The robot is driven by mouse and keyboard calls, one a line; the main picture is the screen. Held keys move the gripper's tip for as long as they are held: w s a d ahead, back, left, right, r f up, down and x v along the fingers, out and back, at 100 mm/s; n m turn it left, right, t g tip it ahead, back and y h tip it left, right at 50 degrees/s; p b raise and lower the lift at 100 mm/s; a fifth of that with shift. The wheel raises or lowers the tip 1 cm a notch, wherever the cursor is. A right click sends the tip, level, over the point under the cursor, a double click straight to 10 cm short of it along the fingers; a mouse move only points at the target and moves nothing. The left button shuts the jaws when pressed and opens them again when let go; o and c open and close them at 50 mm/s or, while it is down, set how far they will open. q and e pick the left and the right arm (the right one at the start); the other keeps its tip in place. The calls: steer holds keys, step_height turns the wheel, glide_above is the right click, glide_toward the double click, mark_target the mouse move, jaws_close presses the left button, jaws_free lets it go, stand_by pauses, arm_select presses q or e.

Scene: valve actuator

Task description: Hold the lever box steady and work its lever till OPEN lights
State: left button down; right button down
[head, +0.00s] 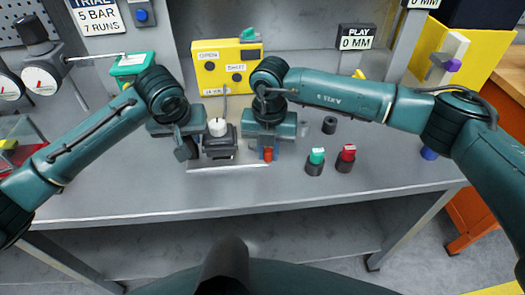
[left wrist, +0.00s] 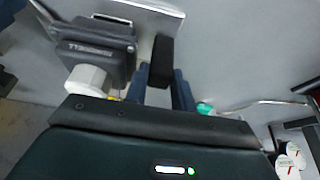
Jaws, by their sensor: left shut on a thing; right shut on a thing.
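The lever box (head: 220,142) is a dark box with a white cap (head: 217,126), standing on a light plate (head: 230,166) on the bench. It also shows in the left wrist view (left wrist: 100,45). My left gripper (head: 185,148) is at the box's left side, shut on a black grip piece (left wrist: 162,60). My right gripper (head: 268,150) is right of the box, shut on an orange-red piece (head: 268,155) that looks like the lever's end. Its link to the box is hidden. The yellow panel (head: 225,48) behind carries OPEN and SHUT labels; both lamps look dark.
A green button (head: 317,156) and a red button (head: 347,153) on dark bases stand to the right, near a black cylinder (head: 329,125). A gauge (head: 40,82) stands at the left. The front bench strip is clear.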

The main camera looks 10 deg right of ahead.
steer(key=n, duration=0.1)
steer(key=w+d+n, duration=0.1)
steer(key=n, duration=0.1)
steer(key=d+n, duration=0.1)
steer(key=shift+w+n, duration=0.3)
steer(key=shift+w, duration=0.05)
steer(key=shift+w+d+n, duration=0.25)
steer(key=shift+w+n, duration=0.35)
steer(key=shift+n, duration=0.55)
steer(key=shift+w+d+n, duration=0.25)
steer(key=shift+w+n, duration=0.3)
steer(key=shift+n, duration=0.6)
steer(key=c, duration=1.3)
jaws_free()
step_height(320, 180, up, 12)
